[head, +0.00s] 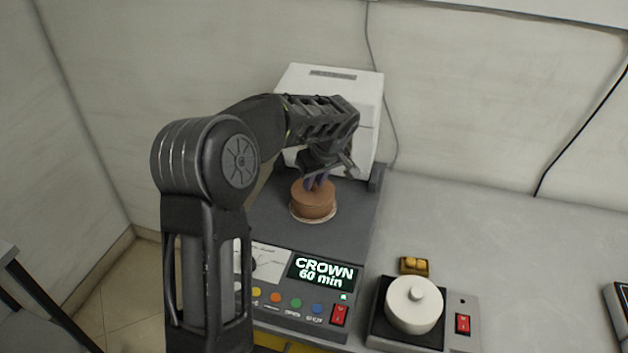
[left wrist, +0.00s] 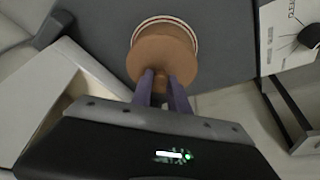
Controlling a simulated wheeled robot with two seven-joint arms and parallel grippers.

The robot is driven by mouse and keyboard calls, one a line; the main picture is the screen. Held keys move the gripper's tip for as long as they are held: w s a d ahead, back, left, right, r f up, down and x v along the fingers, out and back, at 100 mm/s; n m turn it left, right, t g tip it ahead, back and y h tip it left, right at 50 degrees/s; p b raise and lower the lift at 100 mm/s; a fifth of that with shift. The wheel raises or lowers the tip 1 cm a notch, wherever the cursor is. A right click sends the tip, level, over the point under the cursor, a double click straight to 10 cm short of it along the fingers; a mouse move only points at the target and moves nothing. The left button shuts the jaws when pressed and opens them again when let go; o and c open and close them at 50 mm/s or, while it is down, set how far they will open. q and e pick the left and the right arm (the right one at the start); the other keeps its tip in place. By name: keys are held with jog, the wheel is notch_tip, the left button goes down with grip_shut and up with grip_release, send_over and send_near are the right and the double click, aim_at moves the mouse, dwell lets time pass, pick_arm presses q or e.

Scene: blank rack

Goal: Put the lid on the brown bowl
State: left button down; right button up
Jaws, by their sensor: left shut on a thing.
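A round brown lid (left wrist: 150,60) is held by my left gripper (left wrist: 161,78), whose purple fingers are shut at its middle. In the head view my left gripper (head: 319,182) points down over the brown bowl (head: 313,204). The lid lies at the top of the bowl and looks lined up with it; I cannot tell whether it rests on the rim or hangs just above. A pale ring (left wrist: 143,26) shows round the bowl's far end in the left wrist view. The fingers hide the lid's grip. My right gripper is not in view.
The bowl stands on the dark top of a device (head: 352,215) with a "CROWN 60 min" display and coloured buttons. A white box (head: 365,100) stands close behind. A white lidded pot (head: 413,309) sits on a small unit at right. The grey counter (head: 480,235) beyond is clear.

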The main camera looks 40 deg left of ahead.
pick_arm(q)
jog(key=shift+f+b, duration=0.3)
jog(key=shift+b, duration=0.35)
dwell(0.6)
dwell(0.3)
jog(key=c, duration=1.2)
grip_release()
jog(key=shift+o, duration=0.3)
jog(key=o, duration=0.4)
jog(key=shift+o, duration=0.2)
jog(key=shift+r+p, duration=1.95)
jog(key=shift+r, duration=1.6)
